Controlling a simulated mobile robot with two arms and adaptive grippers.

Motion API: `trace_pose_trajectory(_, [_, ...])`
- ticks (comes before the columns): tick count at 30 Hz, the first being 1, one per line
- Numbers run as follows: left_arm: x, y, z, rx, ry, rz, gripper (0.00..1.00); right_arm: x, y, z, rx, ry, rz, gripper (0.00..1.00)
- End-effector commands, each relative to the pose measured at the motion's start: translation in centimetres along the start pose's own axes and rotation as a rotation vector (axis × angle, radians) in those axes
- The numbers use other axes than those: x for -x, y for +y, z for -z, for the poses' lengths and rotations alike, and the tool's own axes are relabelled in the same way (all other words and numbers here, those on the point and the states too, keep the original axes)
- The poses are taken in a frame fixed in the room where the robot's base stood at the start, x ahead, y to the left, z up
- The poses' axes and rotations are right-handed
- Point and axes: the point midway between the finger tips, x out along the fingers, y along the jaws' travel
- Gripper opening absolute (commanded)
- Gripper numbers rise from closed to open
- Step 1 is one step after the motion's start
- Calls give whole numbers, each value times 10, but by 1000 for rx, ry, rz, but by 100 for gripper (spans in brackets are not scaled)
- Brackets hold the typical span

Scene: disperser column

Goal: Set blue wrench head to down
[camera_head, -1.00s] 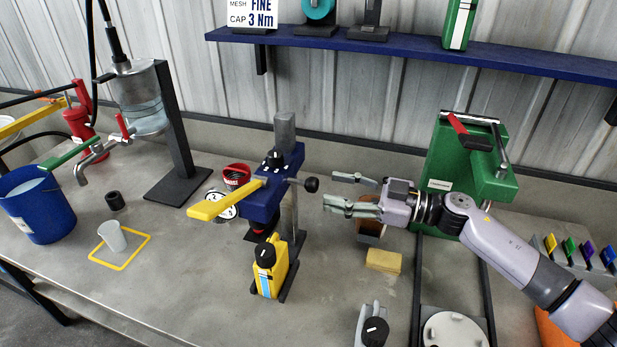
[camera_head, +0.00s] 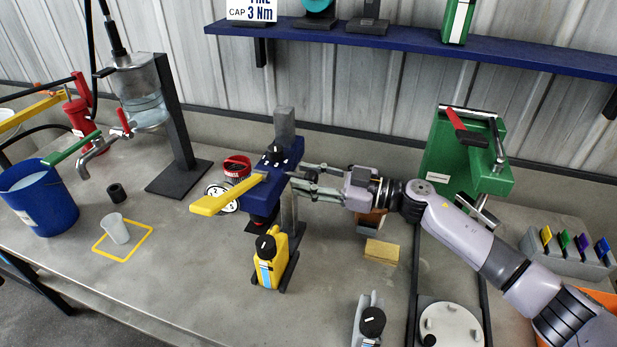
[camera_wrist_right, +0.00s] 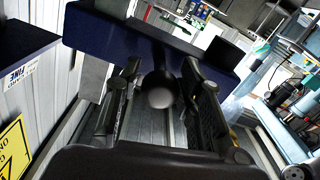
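The blue wrench head (camera_head: 262,195) sits on a grey upright post in the middle of the bench, with a yellow handle (camera_head: 222,199) sticking out to the left and a dark dial on top. My right gripper (camera_head: 302,181) is close against the head's right side. In the wrist view the blue head (camera_wrist_right: 115,38) spans the top, and a black ball knob (camera_wrist_right: 160,88) stands between my two spread fingers, with gaps at both sides. In the head view the knob is hidden by the gripper. My left gripper is not in view.
A yellow bottle-like unit (camera_head: 268,262) stands below the head. A green press (camera_head: 450,160) stands behind my right arm. A tan block (camera_head: 382,251) lies under the arm. A clear cup (camera_head: 114,229) and blue bucket (camera_head: 42,203) are at left.

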Motion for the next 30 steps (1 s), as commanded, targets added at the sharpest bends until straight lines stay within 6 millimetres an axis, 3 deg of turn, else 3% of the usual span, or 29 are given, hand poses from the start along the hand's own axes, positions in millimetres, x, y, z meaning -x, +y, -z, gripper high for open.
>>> trace_pose_trajectory(15, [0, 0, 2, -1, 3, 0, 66, 0, 0, 0, 0, 0, 0, 0])
trace_pose_trajectory(26, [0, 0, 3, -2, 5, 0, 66, 0, 0, 0, -1, 0, 0, 0])
trace_pose_trajectory(30, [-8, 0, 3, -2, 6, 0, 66, 0, -3, -15, -3, -2, 0, 0])
